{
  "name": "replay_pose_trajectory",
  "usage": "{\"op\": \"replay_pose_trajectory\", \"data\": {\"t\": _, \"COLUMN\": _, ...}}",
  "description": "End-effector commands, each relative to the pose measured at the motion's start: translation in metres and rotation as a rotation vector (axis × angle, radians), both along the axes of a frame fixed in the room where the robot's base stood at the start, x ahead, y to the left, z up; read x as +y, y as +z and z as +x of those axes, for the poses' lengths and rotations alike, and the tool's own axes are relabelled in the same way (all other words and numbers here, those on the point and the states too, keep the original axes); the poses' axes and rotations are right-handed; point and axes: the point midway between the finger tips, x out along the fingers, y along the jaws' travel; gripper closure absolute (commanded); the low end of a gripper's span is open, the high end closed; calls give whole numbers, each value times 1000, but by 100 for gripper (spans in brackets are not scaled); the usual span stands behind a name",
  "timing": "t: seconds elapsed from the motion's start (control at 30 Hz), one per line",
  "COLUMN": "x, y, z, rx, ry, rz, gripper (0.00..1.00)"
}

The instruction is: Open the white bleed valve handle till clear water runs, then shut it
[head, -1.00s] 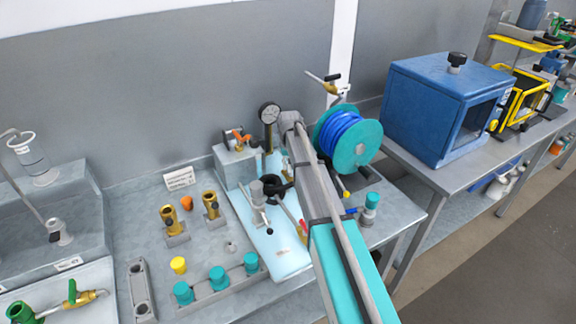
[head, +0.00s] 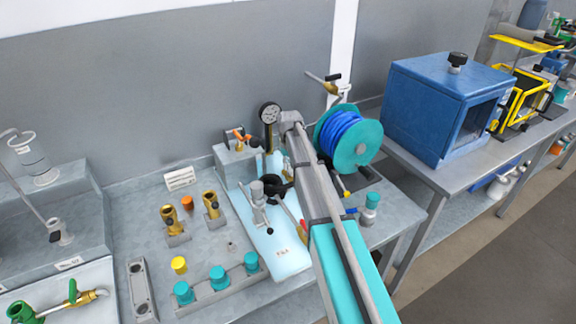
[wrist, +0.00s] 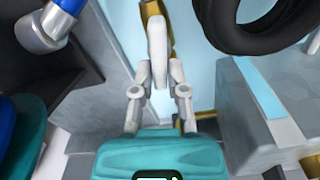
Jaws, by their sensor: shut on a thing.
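In the wrist view, the white bleed valve handle (wrist: 157,38) stands upright in the picture between the fingertips of my gripper (wrist: 159,78). The grey fingers are closed on its lower part. Brass fittings (wrist: 151,10) show behind the top of the handle. In the head view my arm hides the handle and most of my gripper. A little brass (head: 287,163) shows just left of my arm, above the pale blue tray (head: 290,262). I cannot see any running water or tell its colour.
A black ring (wrist: 262,38) lies close at upper right in the wrist view. A teal reel of blue hose (head: 366,146) is right of my arm. Teal-capped items (head: 218,276) stand at the front left.

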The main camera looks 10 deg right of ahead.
Motion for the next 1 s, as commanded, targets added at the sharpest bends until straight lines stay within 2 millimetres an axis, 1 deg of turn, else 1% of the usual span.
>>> {"op": "replay_pose_trajectory", "data": {"t": 0.03, "x": 0, "y": 0, "z": 0, "rx": 0, "ry": 0, "rz": 0, "gripper": 76}}
{"op": "replay_pose_trajectory", "data": {"t": 0.1, "x": 0, "y": 0, "z": 0, "rx": 0, "ry": -1, "rz": 0, "gripper": 63}}
{"op": "replay_pose_trajectory", "data": {"t": 0.2, "x": 0, "y": 0, "z": 0, "rx": 0, "ry": -1, "rz": 0, "gripper": 47}}
{"op": "replay_pose_trajectory", "data": {"t": 0.53, "x": 0, "y": 0, "z": 0, "rx": 0, "ry": -1, "rz": 0, "gripper": 47}}
{"op": "replay_pose_trajectory", "data": {"t": 0.67, "x": 0, "y": 5, "z": 0, "rx": 0, "ry": -1, "rz": 0, "gripper": 47}}
{"op": "replay_pose_trajectory", "data": {"t": 0.77, "x": 0, "y": 14, "z": 1, "rx": 0, "ry": -1, "rz": 0, "gripper": 47}}
{"op": "replay_pose_trajectory", "data": {"t": 0.87, "x": 0, "y": 27, "z": 2, "rx": 0, "ry": -1, "rz": 0, "gripper": 47}}
{"op": "replay_pose_trajectory", "data": {"t": 1.0, "x": 0, "y": 50, "z": 5, "rx": 0, "ry": -1, "rz": 0, "gripper": 47}}
